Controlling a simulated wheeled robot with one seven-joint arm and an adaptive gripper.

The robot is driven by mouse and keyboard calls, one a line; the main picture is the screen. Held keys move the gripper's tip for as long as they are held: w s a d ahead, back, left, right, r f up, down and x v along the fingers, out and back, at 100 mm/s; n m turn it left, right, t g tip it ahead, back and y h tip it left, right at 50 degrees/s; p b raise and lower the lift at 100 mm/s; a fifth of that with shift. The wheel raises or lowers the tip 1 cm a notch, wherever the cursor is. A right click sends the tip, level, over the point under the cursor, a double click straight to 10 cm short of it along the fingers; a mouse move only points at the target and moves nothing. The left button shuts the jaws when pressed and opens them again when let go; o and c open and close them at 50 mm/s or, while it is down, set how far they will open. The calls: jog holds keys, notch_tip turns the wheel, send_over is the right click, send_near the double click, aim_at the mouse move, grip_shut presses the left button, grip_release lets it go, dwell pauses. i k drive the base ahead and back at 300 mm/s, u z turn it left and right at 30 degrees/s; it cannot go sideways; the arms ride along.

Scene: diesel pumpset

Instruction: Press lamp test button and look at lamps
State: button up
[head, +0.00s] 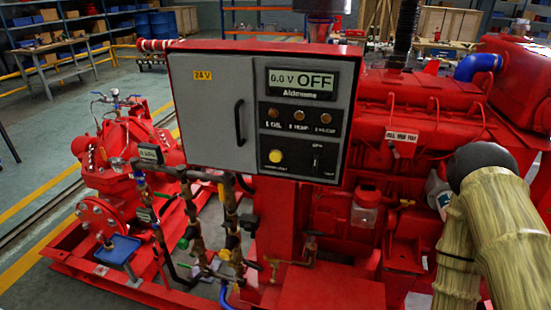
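The control panel (200,112) is a grey box in a red frame on the red pumpset, seen in the middle of the head view. Its display (301,83) reads 0.0 V and OFF. Below it are three round lamps in a row: left lamp (273,113), middle lamp (299,116) and right lamp (325,118). All look dull amber-brown and unlit. A yellow round button (276,156) is under the left lamp; its label is too small to read surely. A small switch (316,161) is right of it. My gripper is not in view; only part of my arm shows at lower right.
The red engine (430,110) stands right of and behind the panel. A red pump (120,150) and pipes (190,210) are at left on a red base frame. A blue tray (118,249) sits on the frame. Open floor (40,170) lies to the left.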

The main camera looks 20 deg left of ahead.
aim_at(274, 156)
jog(key=z, duration=1.55)
jog(key=k, duration=0.8)
jog(key=u, duration=1.55)
